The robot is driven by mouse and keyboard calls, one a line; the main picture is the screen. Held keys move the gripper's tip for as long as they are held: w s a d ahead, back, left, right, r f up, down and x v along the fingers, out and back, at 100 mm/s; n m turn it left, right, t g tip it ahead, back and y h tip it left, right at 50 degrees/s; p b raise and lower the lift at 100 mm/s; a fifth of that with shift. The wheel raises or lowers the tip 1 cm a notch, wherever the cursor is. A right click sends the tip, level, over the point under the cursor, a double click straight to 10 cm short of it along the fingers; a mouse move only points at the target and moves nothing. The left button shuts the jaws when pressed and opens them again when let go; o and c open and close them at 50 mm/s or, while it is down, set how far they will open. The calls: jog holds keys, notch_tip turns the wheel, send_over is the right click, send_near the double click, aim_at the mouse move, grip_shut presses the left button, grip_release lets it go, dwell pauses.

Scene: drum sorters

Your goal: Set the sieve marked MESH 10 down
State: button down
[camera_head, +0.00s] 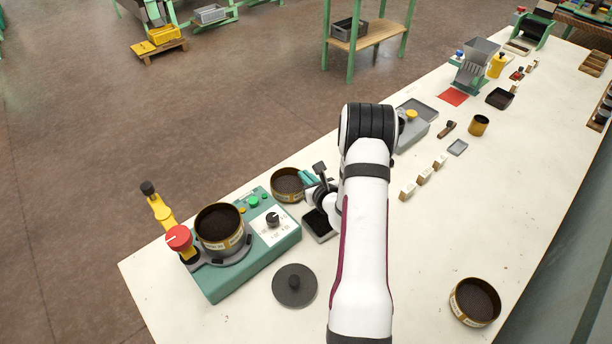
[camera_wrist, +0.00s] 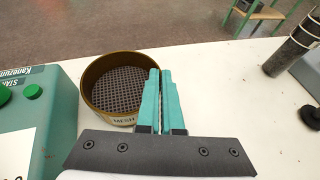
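A brass-rimmed sieve with a dark mesh (camera_head: 287,186) is behind the green machine. It also shows in the wrist view (camera_wrist: 112,88), level, with a label reading MESH; the number is hidden behind a finger. My gripper (camera_head: 309,178) is at its right side. In the wrist view the teal fingers (camera_wrist: 163,100) are close together, with the sieve's right wall apparently pinched between them. Whether the sieve's bottom touches the table is not clear.
Another sieve (camera_head: 220,228) sits on the green machine (camera_head: 250,255) with a red knob and yellow lever. A dark round lid (camera_head: 295,286) lies in front. A third sieve (camera_head: 475,302) stands at the lower right. A small dark tray (camera_head: 319,226) is beneath my wrist. White table is free at centre right.

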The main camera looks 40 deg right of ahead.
jog(key=c, duration=1.1)
grip_release()
jog(key=shift+s+r, duration=0.15)
jog(key=v, duration=1.1)
jog(key=shift+s+a+r, duration=0.1)
jog(key=shift+s+a, duration=0.05)
jog(key=shift+s, duration=0.15)
